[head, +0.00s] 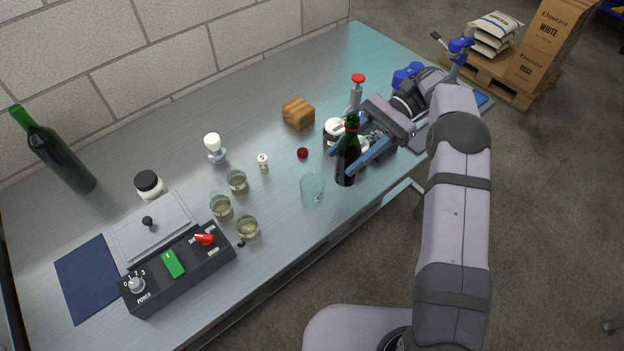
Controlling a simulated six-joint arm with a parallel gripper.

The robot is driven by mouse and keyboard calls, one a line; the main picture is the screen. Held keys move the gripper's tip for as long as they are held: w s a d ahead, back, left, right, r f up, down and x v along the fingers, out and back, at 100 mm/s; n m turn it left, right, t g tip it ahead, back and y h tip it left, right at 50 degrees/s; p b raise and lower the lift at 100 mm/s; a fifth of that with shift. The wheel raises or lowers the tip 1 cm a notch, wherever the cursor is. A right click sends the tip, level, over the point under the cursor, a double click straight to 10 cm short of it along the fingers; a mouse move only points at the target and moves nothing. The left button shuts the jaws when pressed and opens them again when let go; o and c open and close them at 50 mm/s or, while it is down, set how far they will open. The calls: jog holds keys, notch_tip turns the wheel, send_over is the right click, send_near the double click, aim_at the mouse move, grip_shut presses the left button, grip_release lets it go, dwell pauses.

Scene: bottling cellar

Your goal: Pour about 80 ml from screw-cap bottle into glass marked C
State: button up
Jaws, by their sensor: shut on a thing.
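My gripper (346,161) is shut around a dark bottle (347,167) with a green neck, near the front edge of the bench. The bottle is upright; I cannot tell whether its base touches the bench. A clear bluish glass (312,190) stands just left of it and looks empty. Three glasses with some pale liquid stand further left: one at the back (237,183), one at the left (221,208) and one in front (247,229). Letters on the glasses are too small to read. A small round red thing (302,153) lies behind the bluish glass.
A tall green bottle (62,160), a black-lidded jar (149,185) and a control box (178,268) are at the left. A wooden block (298,113), a white-lidded jar (333,131) and a red-topped bottle (357,92) are behind the gripper.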

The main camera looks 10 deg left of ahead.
jog(key=w+m+t, duration=0.1)
jog(key=w+a+m+t+y, duration=0.1)
jog(key=w, duration=0.1)
jog(key=w+r+m+y+p, duration=0.1)
jog(key=w, duration=0.1)
jog(key=shift+w+a+t, duration=0.1)
jog(key=shift+a+t, duration=0.2)
jog(key=shift+t, duration=0.1)
jog(key=w+a+f+m+t+y+p, duration=0.1)
jog(key=w+a+f+m+t, duration=0.1)
jog(key=a+f, duration=0.3)
notch_tip(320, 180, down, 2)
jog(key=shift+w+f+m+t+p, duration=0.1)
jog(key=shift+w+m+t+p, duration=0.35)
jog(key=shift+t, duration=0.25)
jog(key=shift+a+f, duration=0.25)
jog(key=shift+f, duration=0.35)
jog(key=shift+r+t+p, duration=0.25)
jog(key=shift+t+p, duration=0.1)
jog(key=shift+t, duration=0.05)
